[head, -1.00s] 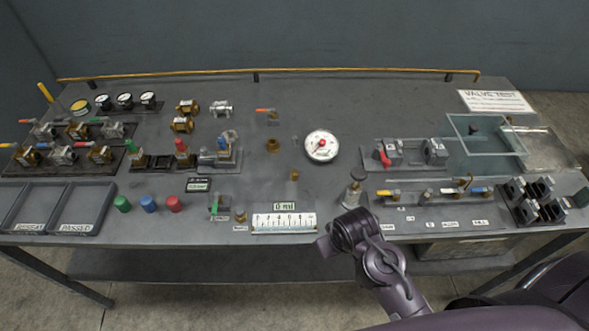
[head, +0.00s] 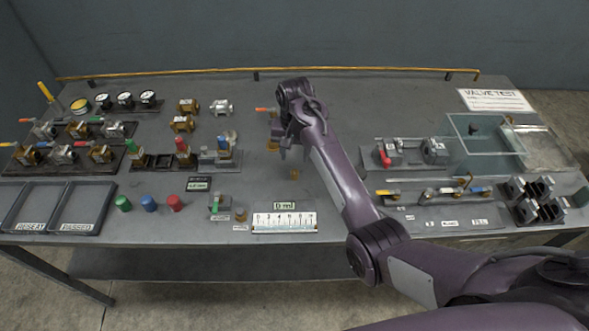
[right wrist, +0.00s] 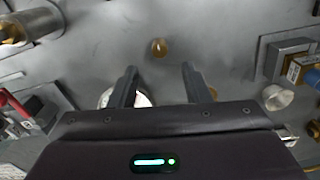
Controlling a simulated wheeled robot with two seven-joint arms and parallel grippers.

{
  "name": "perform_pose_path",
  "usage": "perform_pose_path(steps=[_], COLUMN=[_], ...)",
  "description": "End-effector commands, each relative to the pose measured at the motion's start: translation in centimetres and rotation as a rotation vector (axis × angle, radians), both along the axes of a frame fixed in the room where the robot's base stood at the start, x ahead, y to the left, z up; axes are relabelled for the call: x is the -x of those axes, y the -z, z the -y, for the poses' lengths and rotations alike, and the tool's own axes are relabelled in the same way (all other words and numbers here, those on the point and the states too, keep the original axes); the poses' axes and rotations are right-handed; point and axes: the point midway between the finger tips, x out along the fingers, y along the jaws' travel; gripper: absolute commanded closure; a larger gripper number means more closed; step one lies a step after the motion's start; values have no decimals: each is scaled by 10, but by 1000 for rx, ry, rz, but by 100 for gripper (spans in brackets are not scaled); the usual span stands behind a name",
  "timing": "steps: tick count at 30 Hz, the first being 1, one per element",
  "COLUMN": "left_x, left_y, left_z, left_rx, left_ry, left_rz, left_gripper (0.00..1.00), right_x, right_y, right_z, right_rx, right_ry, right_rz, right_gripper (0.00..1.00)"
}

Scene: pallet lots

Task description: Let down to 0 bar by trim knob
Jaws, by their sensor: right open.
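My right gripper (head: 287,150) is over the middle of the bench, with open, empty fingers. In the right wrist view its fingers (right wrist: 158,78) are apart and point toward a small brass knob (right wrist: 159,47) on the bench, not touching it. That brass knob (head: 294,174) also shows in the head view, just in front of the gripper. I cannot read which knob is labelled trim. The white dial gauge (right wrist: 141,99) is mostly hidden behind a finger, and my arm covers it in the head view; its reading is not visible. My left gripper is not in view.
A ruled scale (head: 284,221) with a "0 ml" display stands at the front. Valves with coloured handles (head: 182,150) are at left, a red-lever fixture (head: 388,155) and a clear tank (head: 480,150) at right. A brass rail (head: 200,73) runs along the back.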

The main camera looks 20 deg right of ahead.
Motion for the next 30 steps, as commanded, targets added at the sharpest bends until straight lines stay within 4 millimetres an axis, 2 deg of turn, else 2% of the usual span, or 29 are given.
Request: perform_pose_path(steps=[15, 26, 30], left_x=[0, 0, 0], left_y=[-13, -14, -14], left_z=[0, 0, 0], left_rx=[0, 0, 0], left_ry=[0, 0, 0], left_rz=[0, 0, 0], left_gripper=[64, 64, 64], right_x=[0, 0, 0], right_y=[68, 76, 76], right_z=[0, 0, 0], right_rx=[1, 0, 1], right_ry=[0, 0, -1], right_rz=[-3, 0, 0], right_gripper=[57, 57, 74])
